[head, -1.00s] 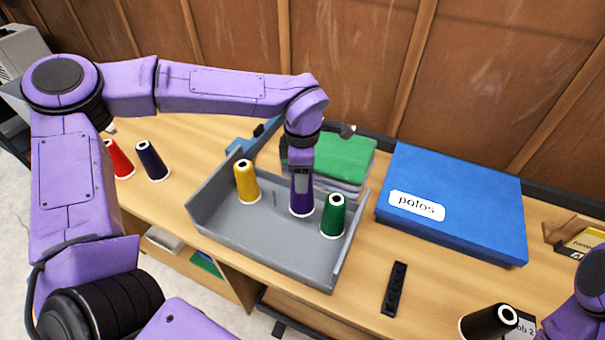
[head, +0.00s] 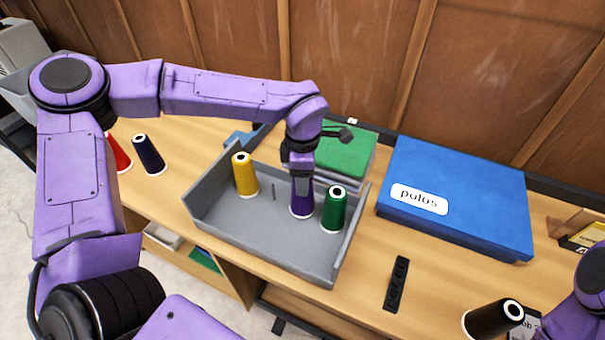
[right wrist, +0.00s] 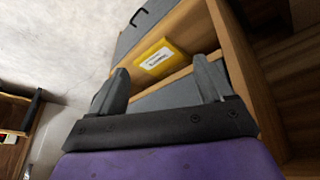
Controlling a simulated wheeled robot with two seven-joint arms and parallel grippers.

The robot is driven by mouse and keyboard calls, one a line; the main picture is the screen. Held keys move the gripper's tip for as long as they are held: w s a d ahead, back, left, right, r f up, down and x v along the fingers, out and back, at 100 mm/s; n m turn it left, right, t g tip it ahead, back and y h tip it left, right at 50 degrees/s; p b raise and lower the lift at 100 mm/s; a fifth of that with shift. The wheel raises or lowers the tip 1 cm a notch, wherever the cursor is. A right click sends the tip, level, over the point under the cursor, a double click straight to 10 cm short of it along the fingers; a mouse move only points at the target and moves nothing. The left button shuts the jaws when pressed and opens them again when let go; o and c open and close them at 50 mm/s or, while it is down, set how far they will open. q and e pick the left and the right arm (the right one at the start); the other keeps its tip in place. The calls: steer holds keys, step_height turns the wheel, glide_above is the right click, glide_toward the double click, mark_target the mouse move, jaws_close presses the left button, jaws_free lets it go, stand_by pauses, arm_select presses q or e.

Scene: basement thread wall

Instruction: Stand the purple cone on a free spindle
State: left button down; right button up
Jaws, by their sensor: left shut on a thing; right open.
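The purple cone (head: 301,205) stands upright in the grey tray (head: 262,240), between the yellow cone (head: 245,176) and the green cone (head: 334,210). My left gripper (head: 301,178) comes down from above and is shut on the upper part of the purple cone. The cone's base is at or close to the tray floor; I cannot tell whether a spindle is inside it. A bare thin spindle (head: 274,191) stands in the tray between the yellow and purple cones. My right gripper (right wrist: 162,90) is open and empty in the right wrist view.
A red cone (head: 117,153) and a navy cone (head: 148,156) stand left of the tray. A blue box labelled "polos" (head: 458,208), a black strip (head: 397,284) and a black cone (head: 492,319) are to the right. Green folded cloth (head: 345,153) lies behind the tray.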

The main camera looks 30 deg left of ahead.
arm_select(q)
steer(key=shift+f, duration=0.1)
stand_by(0.3)
steer(key=shift+f, duration=0.25)
steer(key=shift+c, duration=2)
jaws_free()
step_height(320, 180, up, 11)
steer(key=shift+f+b, duration=0.15)
steer(key=shift+b, duration=0.25)
